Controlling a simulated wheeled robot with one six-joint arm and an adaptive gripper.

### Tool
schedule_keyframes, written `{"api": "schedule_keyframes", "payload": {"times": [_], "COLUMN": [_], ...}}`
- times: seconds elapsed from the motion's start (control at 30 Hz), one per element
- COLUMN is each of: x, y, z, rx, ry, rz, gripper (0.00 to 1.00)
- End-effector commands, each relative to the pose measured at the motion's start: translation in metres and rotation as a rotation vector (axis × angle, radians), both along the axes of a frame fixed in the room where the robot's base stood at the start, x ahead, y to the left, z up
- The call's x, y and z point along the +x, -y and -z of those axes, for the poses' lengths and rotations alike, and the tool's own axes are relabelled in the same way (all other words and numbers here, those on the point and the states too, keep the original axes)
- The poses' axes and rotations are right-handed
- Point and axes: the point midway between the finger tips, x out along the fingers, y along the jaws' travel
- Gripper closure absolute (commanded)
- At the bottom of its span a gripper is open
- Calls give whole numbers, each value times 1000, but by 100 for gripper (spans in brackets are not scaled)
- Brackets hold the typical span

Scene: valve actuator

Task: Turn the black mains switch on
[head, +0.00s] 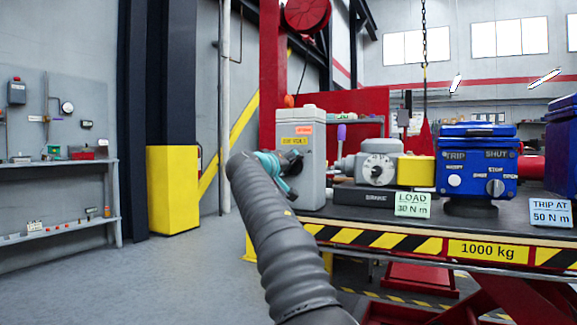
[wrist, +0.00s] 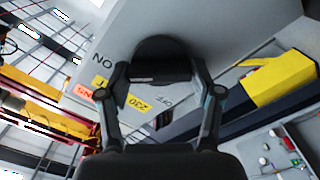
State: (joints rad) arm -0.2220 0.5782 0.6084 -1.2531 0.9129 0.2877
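The mains switch is a black knob (wrist: 160,62) on the face of a grey box (head: 313,130). In the wrist view an ON mark is to the upper left of the knob and an OFF mark to its lower right. A short light line shows on the knob's near edge. My gripper (wrist: 160,72) is open, with one finger on each side of the knob. I cannot tell whether the fingers touch it.
The box stands at the left end of a bench with a striped edge (head: 375,239). To its right are a grey dial unit (head: 376,168), a yellow block (head: 416,171), a LOAD sign (head: 412,205) and a blue actuator (head: 476,160). A yellow post guard (head: 173,190) stands left; floor between is clear.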

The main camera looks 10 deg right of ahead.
Motion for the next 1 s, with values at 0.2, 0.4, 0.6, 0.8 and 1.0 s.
{"api": "schedule_keyframes", "payload": {"times": [0.2, 0.4, 0.6, 0.8, 1.0], "x": [0, 0, -11, -33, -64], "y": [0, -1, -9, -26, -48], "z": [0, 0, -1, -1, -1], "rx": [-1, 0, 0, -2, -2], "ry": [-1, -1, -2, -1, -1], "rz": [0, -1, -1, -4, -4], "gripper": [12, 12, 12, 12, 12]}}
